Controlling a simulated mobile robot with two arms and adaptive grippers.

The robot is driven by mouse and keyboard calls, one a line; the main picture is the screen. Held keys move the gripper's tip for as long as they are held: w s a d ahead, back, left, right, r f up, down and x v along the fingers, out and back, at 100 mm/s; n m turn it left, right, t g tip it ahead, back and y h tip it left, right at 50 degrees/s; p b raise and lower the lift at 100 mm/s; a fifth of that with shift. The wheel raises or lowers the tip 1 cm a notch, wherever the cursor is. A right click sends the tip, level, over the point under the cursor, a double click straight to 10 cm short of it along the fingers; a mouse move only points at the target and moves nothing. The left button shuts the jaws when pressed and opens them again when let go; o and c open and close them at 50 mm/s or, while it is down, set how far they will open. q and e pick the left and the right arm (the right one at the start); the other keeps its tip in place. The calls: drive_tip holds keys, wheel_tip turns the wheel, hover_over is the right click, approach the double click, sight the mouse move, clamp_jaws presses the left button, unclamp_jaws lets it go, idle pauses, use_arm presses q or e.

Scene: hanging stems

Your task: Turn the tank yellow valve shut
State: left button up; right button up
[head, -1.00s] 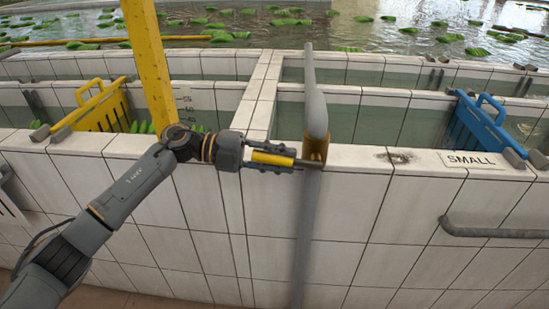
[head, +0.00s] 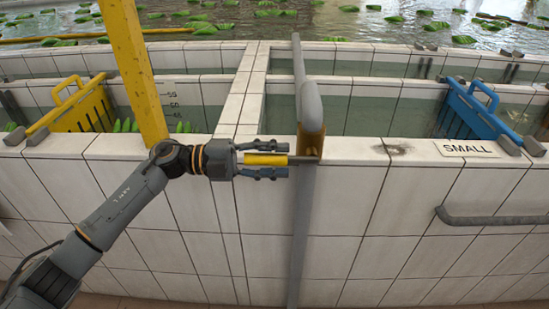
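The tank valve has a brass-coloured body (head: 311,142) on a grey vertical pipe (head: 301,235) at the front tank wall. Its yellow-sleeved lever (head: 267,160) points left, nearly level and across the pipe. My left gripper (head: 266,160) reaches in from the left. Its dark fingers lie above and below the yellow sleeve and look spread, with the lever between them; contact is hard to judge. My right gripper is out of view.
A yellow post (head: 135,65) stands just behind my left arm. A yellow crate (head: 75,110) hangs at left and a blue crate (head: 478,110) at right, near a SMALL label (head: 467,148). A grey rail (head: 490,217) juts from the tiled wall (head: 390,215).

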use_arm(q)
drive_tip(key=shift+a, duration=0.1)
drive_tip(key=a, duration=1.2)
drive_tip(key=shift+d, duration=0.1)
